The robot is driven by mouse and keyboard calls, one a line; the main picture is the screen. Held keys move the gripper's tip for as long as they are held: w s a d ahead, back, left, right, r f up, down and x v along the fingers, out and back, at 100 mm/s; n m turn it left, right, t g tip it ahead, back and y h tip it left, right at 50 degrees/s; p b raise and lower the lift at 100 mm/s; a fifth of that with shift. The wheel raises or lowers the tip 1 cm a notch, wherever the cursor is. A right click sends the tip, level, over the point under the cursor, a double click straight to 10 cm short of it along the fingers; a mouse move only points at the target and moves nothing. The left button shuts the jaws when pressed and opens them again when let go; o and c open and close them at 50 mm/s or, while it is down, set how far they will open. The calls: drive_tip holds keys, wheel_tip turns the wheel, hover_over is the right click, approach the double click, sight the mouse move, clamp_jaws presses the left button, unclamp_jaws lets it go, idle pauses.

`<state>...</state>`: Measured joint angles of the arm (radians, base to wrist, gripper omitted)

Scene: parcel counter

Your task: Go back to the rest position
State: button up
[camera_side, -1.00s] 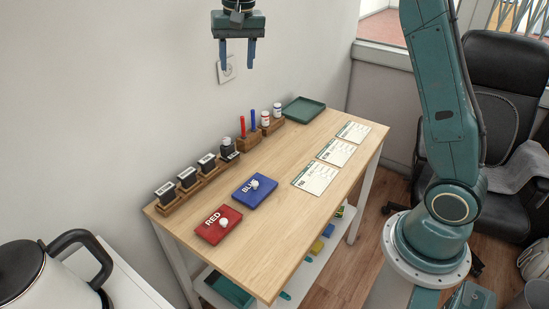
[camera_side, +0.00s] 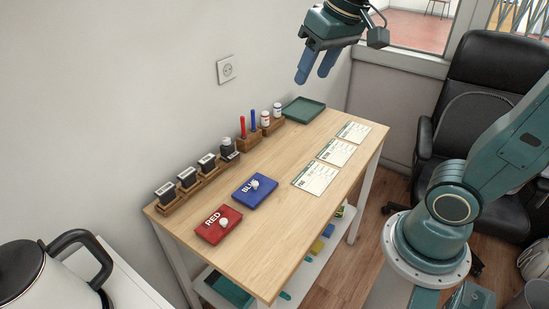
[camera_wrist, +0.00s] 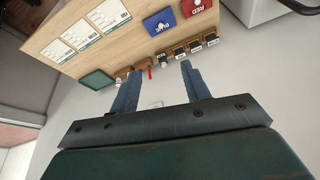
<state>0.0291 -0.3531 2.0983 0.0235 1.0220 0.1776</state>
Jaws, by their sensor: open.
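My gripper (camera_side: 318,66) is open and empty, held high in the air above the back right part of the wooden counter (camera_side: 262,250) in the side view. It touches nothing. In the wrist view my gripper (camera_wrist: 158,82) shows its two blue fingers spread apart, with nothing between them but the wall and the counter's edge farther off.
On the counter are a red pad (camera_side: 218,226), a blue pad (camera_side: 255,190), several black stamps in a wooden rack (camera_side: 202,179), red and blue pens (camera_side: 243,127), small bottles (camera_side: 277,109), a green tray (camera_side: 304,108) and three paper forms (camera_side: 315,177). A kettle (camera_side: 28,275) stands front left. A black chair (camera_side: 490,100) stands right.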

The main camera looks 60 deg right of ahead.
drive_tip(key=s+f+n, duration=0.1)
drive_tip(key=s+f, duration=0.2)
drive_tip(key=s, duration=0.2)
drive_tip(key=s+a+f+n+t, duration=0.1)
drive_tip(key=s+f, duration=0.1)
drive_tip(key=s, duration=0.4)
drive_tip(key=shift+f+n, duration=0.3)
drive_tip(key=shift+f, duration=0.1)
drive_tip(key=shift+w+a, duration=0.1)
drive_tip(key=shift+c, duration=0.2)
